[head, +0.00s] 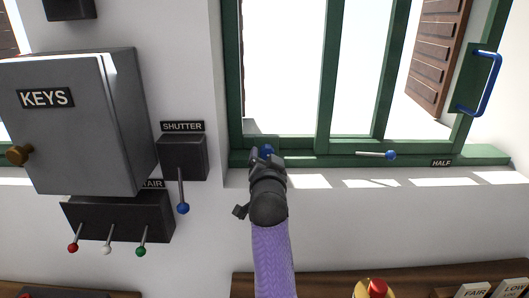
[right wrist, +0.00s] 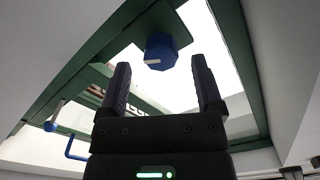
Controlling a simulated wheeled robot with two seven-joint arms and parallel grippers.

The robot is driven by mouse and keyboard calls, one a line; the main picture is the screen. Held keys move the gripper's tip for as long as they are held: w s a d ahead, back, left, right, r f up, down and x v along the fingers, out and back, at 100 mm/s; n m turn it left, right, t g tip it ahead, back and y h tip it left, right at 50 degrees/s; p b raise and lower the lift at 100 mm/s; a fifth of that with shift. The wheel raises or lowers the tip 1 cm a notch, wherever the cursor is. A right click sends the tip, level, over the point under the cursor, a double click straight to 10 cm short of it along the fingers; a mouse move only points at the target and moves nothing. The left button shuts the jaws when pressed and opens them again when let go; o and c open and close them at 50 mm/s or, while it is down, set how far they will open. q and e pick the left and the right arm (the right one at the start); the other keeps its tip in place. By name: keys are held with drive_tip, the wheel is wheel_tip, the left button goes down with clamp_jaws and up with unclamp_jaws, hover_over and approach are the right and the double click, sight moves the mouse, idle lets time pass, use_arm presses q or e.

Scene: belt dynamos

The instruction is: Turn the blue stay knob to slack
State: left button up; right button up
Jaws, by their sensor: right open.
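The blue knob (right wrist: 160,50) is faceted, with a pale mark on its face. It sits on a dark green mount on the window frame. In the right wrist view it shows just beyond and between the tips of my right gripper (right wrist: 160,68), with clear gaps at both sides. In the head view the blue knob (head: 265,150) is mostly hidden by my right gripper (head: 266,156), which is at the lower left of the window. My right gripper is open and empty. I cannot tell whether it touches the knob. My left gripper is not in view.
A blue-tipped lever (head: 376,154) lies along the sill near a HALF label (head: 441,163). A blue handle (head: 486,84) is on the window's right side. A grey KEYS cabinet (head: 75,120), a SHUTTER lever box (head: 184,157) and another lever box (head: 118,217) are left of my arm.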

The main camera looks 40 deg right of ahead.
sight(267, 152)
drive_tip(key=shift+x, duration=1.5)
clamp_jaws()
